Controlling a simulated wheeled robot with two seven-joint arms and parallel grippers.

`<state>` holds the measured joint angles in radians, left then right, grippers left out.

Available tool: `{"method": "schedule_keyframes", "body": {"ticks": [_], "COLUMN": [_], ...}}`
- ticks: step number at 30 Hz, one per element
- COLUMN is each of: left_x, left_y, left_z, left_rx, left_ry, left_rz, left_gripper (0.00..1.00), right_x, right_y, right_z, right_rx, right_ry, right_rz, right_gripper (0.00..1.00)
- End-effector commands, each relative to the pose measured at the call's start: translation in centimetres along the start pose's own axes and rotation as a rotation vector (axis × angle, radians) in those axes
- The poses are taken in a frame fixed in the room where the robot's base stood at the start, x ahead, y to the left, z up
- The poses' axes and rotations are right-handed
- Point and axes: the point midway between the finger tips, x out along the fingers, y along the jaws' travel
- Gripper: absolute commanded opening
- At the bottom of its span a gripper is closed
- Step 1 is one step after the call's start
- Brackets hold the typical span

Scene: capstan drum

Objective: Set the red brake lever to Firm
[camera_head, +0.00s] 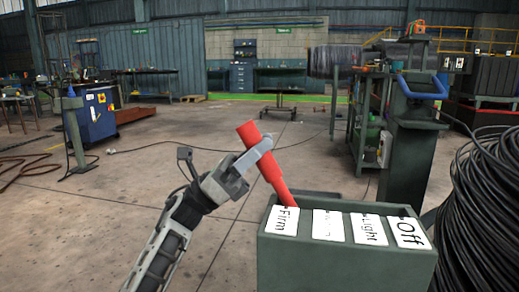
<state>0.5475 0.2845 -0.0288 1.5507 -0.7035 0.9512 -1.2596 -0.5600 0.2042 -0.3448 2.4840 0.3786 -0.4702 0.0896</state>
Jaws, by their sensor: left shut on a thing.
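The red brake lever (274,178) rises from behind the left part of a grey-green box (345,262). It leans up and to the left, and its lower end meets the box beside the Firm label (284,220). Further right on the box are a label too faint to read (328,225), the Light label (369,230) and the Off label (407,233). My left gripper (259,150) is shut on the lever's upper part, below its top end. The lever's pivot is hidden inside the box. My right gripper is not in view.
A big coil of black cable (485,215) stands close on the right. Behind the box is a dark green post (407,160) with a blue handle (422,90). Open concrete floor (110,220) lies to the left. Workbenches and a blue cabinet are further back.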

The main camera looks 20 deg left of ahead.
Motion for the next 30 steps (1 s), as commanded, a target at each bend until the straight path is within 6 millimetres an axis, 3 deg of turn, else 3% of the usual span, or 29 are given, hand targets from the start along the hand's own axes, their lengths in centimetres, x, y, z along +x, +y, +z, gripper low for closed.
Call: {"method": "schedule_keyframes", "body": {"ticks": [1, 3, 15, 20, 30], "left_x": [-0.7, -0.6, -0.9, -3.7, -11.9], "left_y": [0.2, 0.2, 0.2, 0.2, 0.1], "left_z": [-0.1, -0.1, -0.2, -0.2, -0.1], "left_rx": [-0.003, -0.003, -0.003, -0.004, -0.003], "left_ry": [0.003, 0.003, 0.003, 0.004, 0.004], "left_rz": [0.007, 0.007, 0.005, 0.009, 0.010], "left_gripper": [0.33, 0.52, 0.52, 0.52, 0.52], "right_x": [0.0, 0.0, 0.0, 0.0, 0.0], "right_y": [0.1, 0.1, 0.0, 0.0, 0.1], "right_z": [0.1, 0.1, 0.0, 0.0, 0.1], "right_rx": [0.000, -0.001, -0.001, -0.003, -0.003], "right_ry": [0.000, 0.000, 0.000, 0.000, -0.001], "right_rz": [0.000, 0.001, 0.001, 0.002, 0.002], "right_gripper": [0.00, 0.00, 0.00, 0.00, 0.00]}}
